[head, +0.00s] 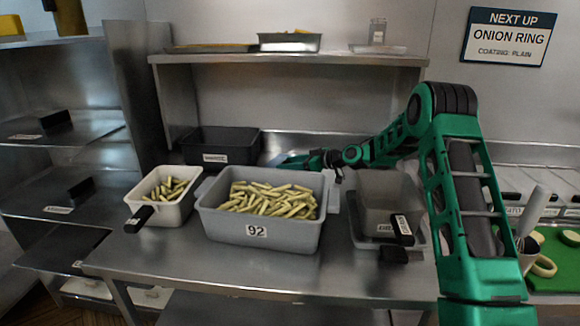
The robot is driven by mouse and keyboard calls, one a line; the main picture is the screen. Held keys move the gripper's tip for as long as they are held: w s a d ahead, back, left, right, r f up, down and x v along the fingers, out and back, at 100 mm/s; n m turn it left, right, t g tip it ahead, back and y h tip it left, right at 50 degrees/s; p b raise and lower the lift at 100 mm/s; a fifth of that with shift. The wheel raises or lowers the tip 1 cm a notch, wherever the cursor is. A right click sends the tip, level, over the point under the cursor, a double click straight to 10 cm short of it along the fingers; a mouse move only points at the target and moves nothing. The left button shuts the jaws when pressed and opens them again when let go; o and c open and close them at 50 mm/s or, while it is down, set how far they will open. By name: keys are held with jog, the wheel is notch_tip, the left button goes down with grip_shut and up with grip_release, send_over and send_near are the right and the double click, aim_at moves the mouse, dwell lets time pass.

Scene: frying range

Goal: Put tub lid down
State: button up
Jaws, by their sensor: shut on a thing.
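The grey tub (257,232) marked 92 stands open on the steel counter, filled with pale cut sticks. My arm reaches in from the right, and my gripper (334,168) is low behind the tub's back right corner. It is shut on what looks like the tub lid (290,160), a flat greyish piece showing just beyond the tub's back rim. The tub hides most of this piece, and I cannot tell whether it touches the counter. The fingertips are small and partly hidden.
A white bin (162,214) of sticks stands left of the tub, and a dark bin (220,146) behind it. An empty grey bin (388,195) with a black handle stands to the right. A steel shelf (290,58) overhangs the back. The counter's front strip (210,265) is clear.

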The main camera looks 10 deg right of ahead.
jog(key=o, duration=1.3)
jog(key=shift+s+f, duration=0.15)
jog(key=shift+f, duration=0.75)
jog(key=shift+r, duration=0.5)
jog(key=v, duration=0.7)
jog(key=shift+d+r, duration=0.1)
jog(key=shift+r, duration=0.25)
jog(key=shift+d+r, duration=0.1)
